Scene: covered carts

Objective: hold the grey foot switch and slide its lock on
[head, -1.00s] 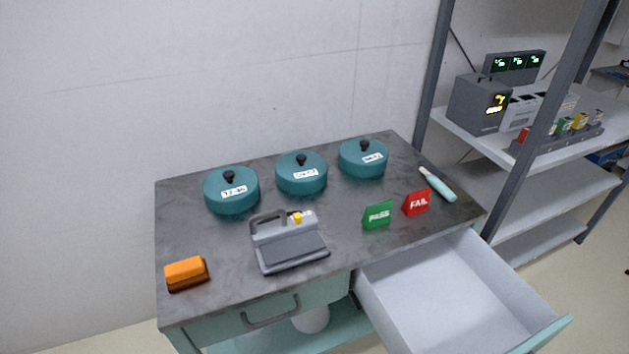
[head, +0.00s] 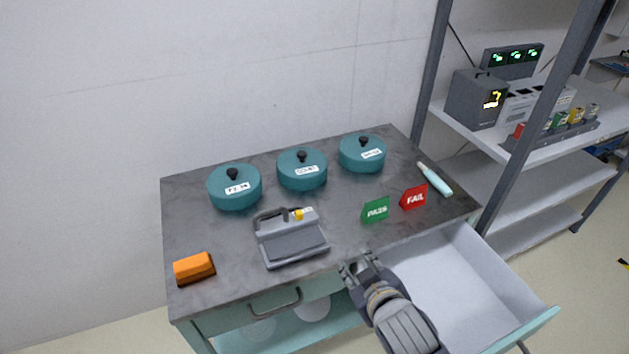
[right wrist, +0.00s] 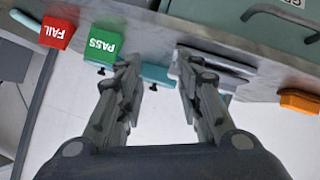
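The grey foot switch (head: 291,245) sits on the dark cart top near its front edge. It has a dark arched handle at its upper left and a small yellow piece (head: 298,214), perhaps the lock, at its upper back. My right gripper (head: 358,262) is just right of and in front of the foot switch, over the open drawer's edge, apart from the switch. In the right wrist view its two fingers (right wrist: 160,75) are spread with nothing between them. The grey switch (right wrist: 218,64) shows partly behind one finger there. My left gripper is not in view.
Three teal lidded pots (head: 302,170) stand along the back. A green PASS sign (head: 375,210) and red FAIL sign (head: 413,197) stand right of the switch. An orange block (head: 194,268) lies at the front left. The drawer (head: 480,285) is pulled out and looks empty.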

